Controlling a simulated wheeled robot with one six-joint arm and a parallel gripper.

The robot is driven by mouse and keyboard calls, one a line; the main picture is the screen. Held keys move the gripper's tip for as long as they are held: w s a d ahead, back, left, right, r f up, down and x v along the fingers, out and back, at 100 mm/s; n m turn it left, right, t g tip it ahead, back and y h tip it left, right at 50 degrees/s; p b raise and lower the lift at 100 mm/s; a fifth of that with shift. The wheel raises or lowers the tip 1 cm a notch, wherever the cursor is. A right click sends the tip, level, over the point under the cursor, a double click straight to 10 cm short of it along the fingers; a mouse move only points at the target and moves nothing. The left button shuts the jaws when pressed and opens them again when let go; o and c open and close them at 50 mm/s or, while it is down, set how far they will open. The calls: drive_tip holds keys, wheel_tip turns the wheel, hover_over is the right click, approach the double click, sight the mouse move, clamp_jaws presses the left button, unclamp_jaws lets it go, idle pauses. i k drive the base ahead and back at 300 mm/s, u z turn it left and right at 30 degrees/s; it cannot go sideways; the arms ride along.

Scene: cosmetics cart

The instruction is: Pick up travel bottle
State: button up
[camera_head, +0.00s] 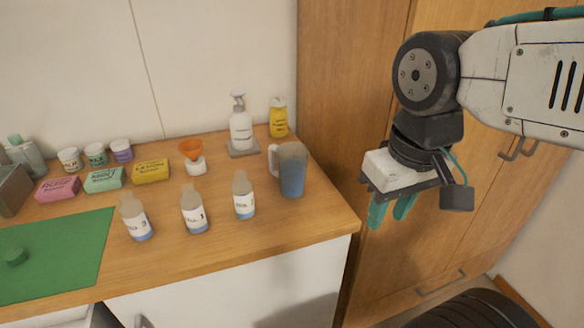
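Three small clear bottles with white labels and some bluish liquid stand upright in a row near the front of the wooden counter: the left bottle marked 3 (136,218), the middle bottle marked 1 (194,211) and the right bottle (243,197), whose number is hard to read. I cannot tell which one the task means by travel bottle. My gripper (390,211) hangs to the right of the counter, well apart from the bottles. Its two teal fingers point down with a gap between them and nothing held.
A jug (291,172) stands near the counter's right end. Behind are an orange funnel (191,149) on a white jar, a pump bottle (240,129), a yellow bottle (278,118), and boxes like the yellow one (151,172). A green mat (72,247) lies left.

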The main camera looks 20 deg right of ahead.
sight(133, 210)
drive_tip(key=z, duration=2.25)
drive_tip(key=k, duration=0.65)
drive_tip(key=u, duration=1.65)
drive_tip(key=i, duration=0.5)
drive_tip(key=z, duration=0.05)
